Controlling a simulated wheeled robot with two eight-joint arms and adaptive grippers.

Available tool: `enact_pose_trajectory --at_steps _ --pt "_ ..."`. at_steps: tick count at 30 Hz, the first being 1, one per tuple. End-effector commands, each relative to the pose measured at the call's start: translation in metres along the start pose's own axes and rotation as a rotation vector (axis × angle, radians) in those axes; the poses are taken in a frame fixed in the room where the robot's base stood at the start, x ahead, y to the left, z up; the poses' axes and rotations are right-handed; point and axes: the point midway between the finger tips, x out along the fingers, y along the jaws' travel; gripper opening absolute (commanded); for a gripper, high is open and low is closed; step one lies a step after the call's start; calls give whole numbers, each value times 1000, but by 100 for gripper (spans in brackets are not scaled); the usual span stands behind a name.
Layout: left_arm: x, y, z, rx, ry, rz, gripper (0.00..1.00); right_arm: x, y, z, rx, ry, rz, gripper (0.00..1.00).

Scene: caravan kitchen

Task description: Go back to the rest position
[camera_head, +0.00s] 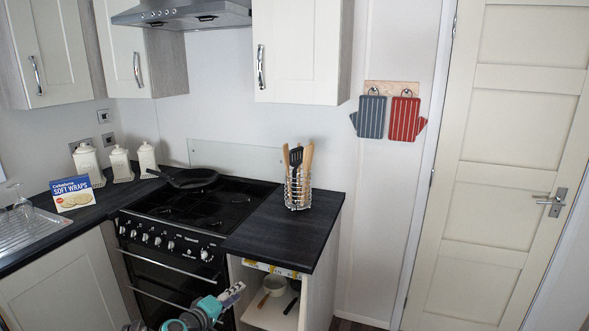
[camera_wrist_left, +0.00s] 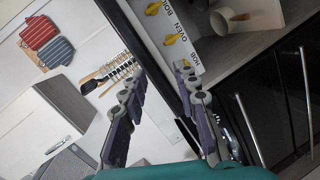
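My left gripper (camera_head: 232,294) is low in the head view, in front of the open cubby under the counter. In the left wrist view the left gripper (camera_wrist_left: 160,72) has its two fingers apart with nothing between them. Its teal wrist shows at the bottom of both views. My right gripper is in neither view.
The cubby holds a white pot (camera_head: 275,285) with a wooden handle. Above are the dark counter (camera_head: 290,235), a utensil rack (camera_head: 298,190) and the stove (camera_head: 205,205) with a black pan (camera_head: 190,178). A closed door (camera_head: 500,170) stands right.

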Motion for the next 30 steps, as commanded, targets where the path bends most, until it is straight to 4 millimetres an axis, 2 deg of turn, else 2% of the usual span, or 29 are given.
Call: enact_pose_trajectory --at_steps 1,6,12,17,21,24,27,30 --pt "-12 16 11 44 -23 -33 30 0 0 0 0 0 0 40" --pt "-58 49 50 216 -101 -166 30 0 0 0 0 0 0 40" --pt "-128 63 97 417 -184 -324 30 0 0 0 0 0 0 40" --pt "-191 57 130 579 -241 -453 30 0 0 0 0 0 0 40" --pt "-245 40 154 716 -282 -563 30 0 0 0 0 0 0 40" --pt "-277 26 165 799 -303 -632 30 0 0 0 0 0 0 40" --pt "-300 14 172 860 -316 -682 30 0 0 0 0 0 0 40" --pt "-313 6 174 897 -322 -713 30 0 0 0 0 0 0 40"
